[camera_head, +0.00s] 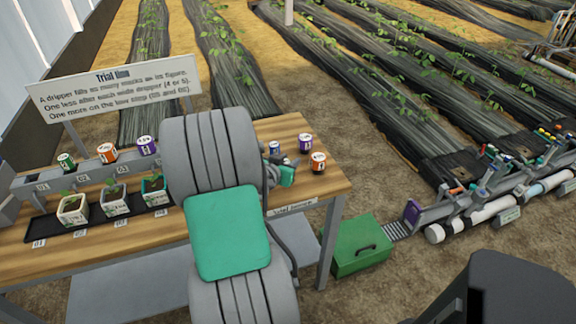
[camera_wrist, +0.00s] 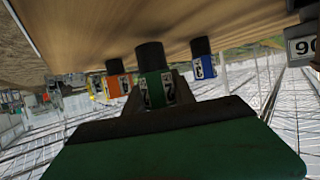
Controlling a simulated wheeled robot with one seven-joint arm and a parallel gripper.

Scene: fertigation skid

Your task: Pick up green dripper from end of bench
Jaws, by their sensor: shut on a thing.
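My gripper (camera_head: 283,174) is over the right end of the wooden bench (camera_head: 332,181) in the head view, partly behind my own arm. It is shut on the green dripper (camera_wrist: 157,90), which shows in the middle of the wrist view with a black end and a numbered white label. The head view does not clearly show this dripper. I cannot tell whether it touches the bench top. A blue dripper (camera_head: 274,147), a purple dripper (camera_head: 305,143) and an orange dripper (camera_head: 318,162) stand close by. The blue (camera_wrist: 204,66) and orange (camera_wrist: 115,84) ones also show in the wrist view.
A rack (camera_head: 82,176) with another green, orange and purple dripper and several potted seedlings (camera_head: 114,203) stand at the bench's left. A sign (camera_head: 115,93) stands behind. A green box (camera_head: 357,248) is on the ground right of the bench, near a pipe skid (camera_head: 490,207).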

